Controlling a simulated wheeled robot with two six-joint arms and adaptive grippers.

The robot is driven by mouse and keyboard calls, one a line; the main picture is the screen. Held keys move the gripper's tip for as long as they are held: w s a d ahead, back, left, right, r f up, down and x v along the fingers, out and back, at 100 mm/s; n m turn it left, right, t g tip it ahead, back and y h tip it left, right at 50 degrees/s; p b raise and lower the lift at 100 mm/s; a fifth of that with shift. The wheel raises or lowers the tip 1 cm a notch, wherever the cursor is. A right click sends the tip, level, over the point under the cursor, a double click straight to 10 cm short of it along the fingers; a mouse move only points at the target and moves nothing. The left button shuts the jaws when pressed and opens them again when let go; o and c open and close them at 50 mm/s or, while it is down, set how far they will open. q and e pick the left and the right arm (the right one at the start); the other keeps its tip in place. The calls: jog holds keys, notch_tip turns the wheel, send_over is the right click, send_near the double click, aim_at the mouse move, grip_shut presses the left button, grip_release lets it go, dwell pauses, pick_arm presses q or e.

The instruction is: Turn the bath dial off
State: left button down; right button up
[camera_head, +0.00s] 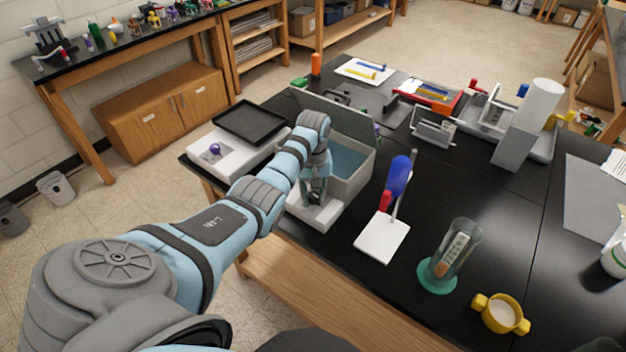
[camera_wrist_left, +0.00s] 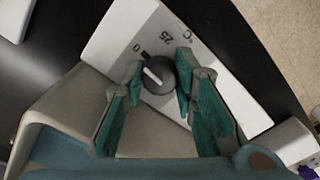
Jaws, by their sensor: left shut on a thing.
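The water bath (camera_head: 362,181) is a grey-white box with an open lid, blue water inside and a white control panel (camera_head: 301,208) at its front. The bath dial (camera_wrist_left: 160,76) is a black round knob on that panel in the left wrist view. Its white pointer line slants up-left toward the printed "0"; "25" and "°C" are printed farther right. My left gripper (camera_head: 316,195) reaches down over the panel. In the left wrist view its teal-padded fingers (camera_wrist_left: 158,78) stand on both sides of the dial, shut on it. The dial is hidden in the head view.
A white box with a purple knob (camera_head: 215,149) and a black tray (camera_head: 249,121) lie left of the bath. A white stand with a blue-topped item (camera_head: 398,176), a cylinder with a green base (camera_head: 437,276) and a yellow cup (camera_head: 500,313) stand to the right.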

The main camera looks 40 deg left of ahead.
aim_at(313, 194)
pick_arm(q)
jog(key=shift+w+a+r+n, duration=0.1)
jog(key=shift+w+r+n, duration=0.05)
jog(key=shift+n, duration=0.25)
jog(key=c, duration=1.6)
grip_release()
notch_tip(313, 194, up, 8)
jog(key=shift+f, duration=0.25)
jog(key=shift+f, duration=0.1)
